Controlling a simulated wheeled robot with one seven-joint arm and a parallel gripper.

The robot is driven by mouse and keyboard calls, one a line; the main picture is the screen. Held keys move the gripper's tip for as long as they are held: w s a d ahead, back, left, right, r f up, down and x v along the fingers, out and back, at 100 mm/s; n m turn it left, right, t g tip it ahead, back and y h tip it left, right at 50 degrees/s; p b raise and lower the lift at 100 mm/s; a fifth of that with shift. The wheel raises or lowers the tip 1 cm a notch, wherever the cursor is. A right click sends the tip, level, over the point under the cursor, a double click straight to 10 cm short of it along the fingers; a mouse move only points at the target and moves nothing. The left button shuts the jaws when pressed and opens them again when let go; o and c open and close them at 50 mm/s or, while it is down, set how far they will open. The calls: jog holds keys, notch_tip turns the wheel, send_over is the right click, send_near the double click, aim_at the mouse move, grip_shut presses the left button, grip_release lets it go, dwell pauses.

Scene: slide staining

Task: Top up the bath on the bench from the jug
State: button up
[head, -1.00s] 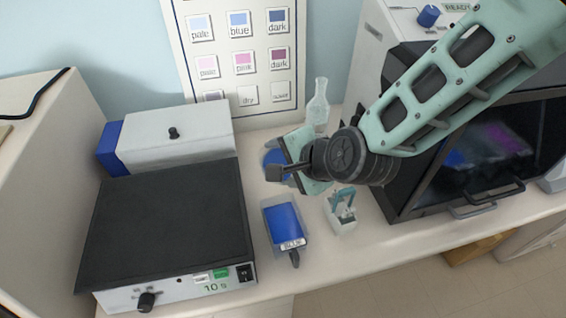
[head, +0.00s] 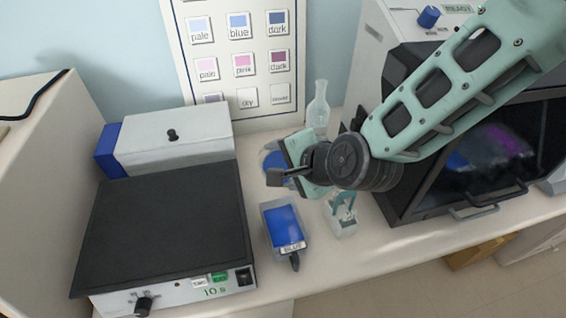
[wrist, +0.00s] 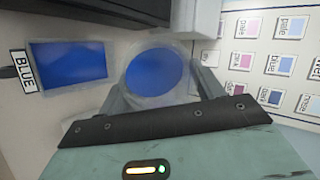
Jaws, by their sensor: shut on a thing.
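The bath (head: 283,222) is a small clear-walled tray of blue liquid with a BLUE label on its front, standing on the bench. It also shows at the left of the wrist view (wrist: 68,66). The jug (head: 273,163) is a clear round vessel with blue liquid inside, behind the bath and partly hidden by my gripper. In the wrist view, the jug (wrist: 155,72) sits between the fingers and looks upright. My gripper (head: 287,172) is shut on the jug, beside and apart from the bath. Whether the jug touches the bench is unclear.
A clear bottle (head: 318,108) stands behind my gripper. A small clear container with a teal rack (head: 342,212) is right of the bath. A black-topped heater (head: 165,225) is left, a dark-fronted cabinet (head: 475,160) right. The bench's front edge is close.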

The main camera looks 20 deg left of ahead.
jog(key=shift+s+d+f+n+t+y+b, duration=0.2)
jog(key=shift+f+t+y+b, duration=0.45)
jog(key=shift+b, duration=2.7)
jog(key=shift+s+d+f+n+t+y+b, duration=0.1)
jog(key=shift+s+f+n+t+y+b, duration=0.5)
jog(key=shift+b, duration=2.7)
dwell(1.3)
